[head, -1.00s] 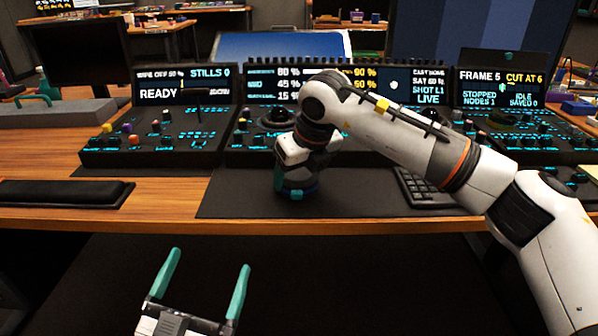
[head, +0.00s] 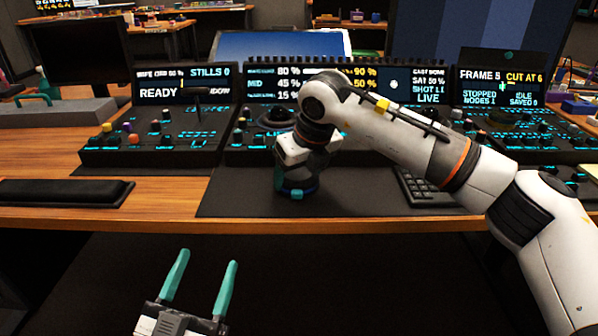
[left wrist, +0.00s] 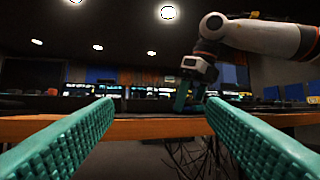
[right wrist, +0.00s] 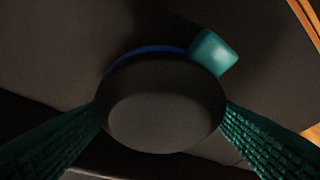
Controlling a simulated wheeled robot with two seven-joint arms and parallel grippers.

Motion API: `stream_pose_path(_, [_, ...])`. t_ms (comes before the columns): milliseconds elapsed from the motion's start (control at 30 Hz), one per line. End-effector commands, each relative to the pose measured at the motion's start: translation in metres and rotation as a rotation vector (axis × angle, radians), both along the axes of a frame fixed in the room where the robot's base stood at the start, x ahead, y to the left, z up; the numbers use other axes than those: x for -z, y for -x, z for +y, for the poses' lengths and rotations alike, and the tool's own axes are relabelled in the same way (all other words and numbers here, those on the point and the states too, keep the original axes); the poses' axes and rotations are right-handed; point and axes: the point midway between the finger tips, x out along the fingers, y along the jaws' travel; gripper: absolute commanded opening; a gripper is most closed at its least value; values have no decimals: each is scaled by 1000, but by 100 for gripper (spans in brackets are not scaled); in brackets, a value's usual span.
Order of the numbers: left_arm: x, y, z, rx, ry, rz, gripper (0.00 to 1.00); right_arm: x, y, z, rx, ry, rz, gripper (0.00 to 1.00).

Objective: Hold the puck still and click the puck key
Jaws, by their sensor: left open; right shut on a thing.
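The puck (right wrist: 152,112) is a dark round body with a blue ring, seen from above in the right wrist view on the dark mat. The puck key (right wrist: 215,52) is a teal rounded block at its upper right edge. My right gripper (right wrist: 163,118) is shut on the puck, one teal finger at each side. In the head view the wrist hides most of the puck, low on the mat. My left gripper (head: 207,258) is open and empty, in front of the desk edge, well apart from the puck. Its fingers also flank the left wrist view (left wrist: 160,113).
Control panels with lit screens stand along the back, the middle one (head: 385,145) behind my right arm. A keyboard (head: 425,188) lies right of the puck on the mat (head: 240,195). A black wrist rest (head: 65,192) lies left. Mat is clear left of the puck.

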Motion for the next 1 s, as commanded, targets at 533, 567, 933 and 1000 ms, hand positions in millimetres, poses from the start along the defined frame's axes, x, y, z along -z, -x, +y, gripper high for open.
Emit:
stream_pose_path(533, [0, 0, 0, -1, 0, 1, 0, 1, 0, 0, -1, 2, 2, 56])
stream_pose_path(567, [0, 0, 0, -1, 0, 1, 0, 1, 0, 0, -1, 2, 2, 56])
stream_pose_path(933, [0, 0, 1, -1, -1, 1, 0, 1, 1, 0, -1, 2, 2, 56])
stream_pose_path(1000, [0, 0, 1, -2, 0, 1, 0, 1, 1, 0, -1, 2, 2, 56])
